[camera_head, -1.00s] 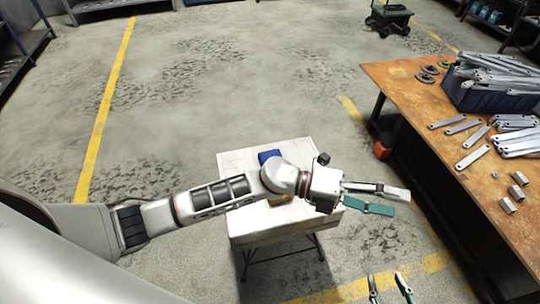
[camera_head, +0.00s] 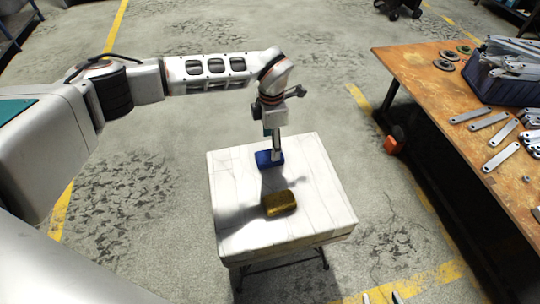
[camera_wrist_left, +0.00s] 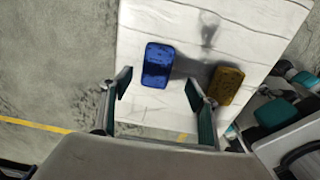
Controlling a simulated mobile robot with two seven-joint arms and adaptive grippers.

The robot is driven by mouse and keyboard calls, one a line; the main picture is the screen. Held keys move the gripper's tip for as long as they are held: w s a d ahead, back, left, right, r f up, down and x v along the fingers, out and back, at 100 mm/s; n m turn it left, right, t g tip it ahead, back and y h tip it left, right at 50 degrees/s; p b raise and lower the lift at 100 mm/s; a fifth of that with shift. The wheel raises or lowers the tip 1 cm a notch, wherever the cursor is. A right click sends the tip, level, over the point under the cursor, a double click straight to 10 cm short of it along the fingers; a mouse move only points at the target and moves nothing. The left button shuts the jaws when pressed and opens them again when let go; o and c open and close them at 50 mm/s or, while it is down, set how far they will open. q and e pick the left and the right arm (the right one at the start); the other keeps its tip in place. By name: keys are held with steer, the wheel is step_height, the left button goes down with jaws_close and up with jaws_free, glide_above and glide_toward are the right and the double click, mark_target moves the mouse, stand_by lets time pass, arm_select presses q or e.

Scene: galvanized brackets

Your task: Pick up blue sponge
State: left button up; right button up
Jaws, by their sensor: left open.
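The blue sponge (camera_head: 264,162) lies on the white marble-topped table (camera_head: 235,222), near its far edge. It also shows in the left wrist view (camera_wrist_left: 157,62) as a blue block, just beyond the gap between my fingertips. My left gripper (camera_head: 275,150) points down at the sponge and partly covers it in the head view. In the left wrist view the left gripper (camera_wrist_left: 158,84) has its fingers apart with nothing between them. My right gripper (camera_head: 382,297) only just shows at the bottom edge, its two tips apart.
A yellow-brown sponge (camera_head: 279,203) lies nearer on the same table and also shows in the wrist view (camera_wrist_left: 226,85). A rusty workbench (camera_head: 450,110) with metal brackets (camera_head: 502,157) and a dark blue bin (camera_head: 487,86) stands at right. Floor left of the small table is clear.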

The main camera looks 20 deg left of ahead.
mark_target(269, 155)
arm_select(q)
step_height(269, 155, down, 2)
steer(key=shift+s+f, duration=0.15)
steer(key=shift+f, duration=0.05)
steer(key=shift+a+f+b, duration=0.1)
steer(key=shift+f+b, duration=0.35)
steer(key=shift+f, duration=0.15)
steer(key=f, duration=0.1)
steer(key=f+b, duration=0.1)
steer(key=f, duration=0.1)
steer(key=shift+a+f, duration=0.25)
steer(key=shift+f, duration=0.15)
steer(key=shift+w+f, duration=0.2)
steer(key=shift+w+r, duration=0.1)
steer(key=shift+r, duration=0.15)
steer(key=c, duration=1.1)
arm_select(e)
steer(key=shift+w+a+r+y, duration=0.15)
steer(key=shift+a, duration=0.35)
steer(key=shift+w+a+r+y, duration=0.1)
steer(key=shift+a+y, duration=0.05)
steer(key=shift+a, duration=0.35)
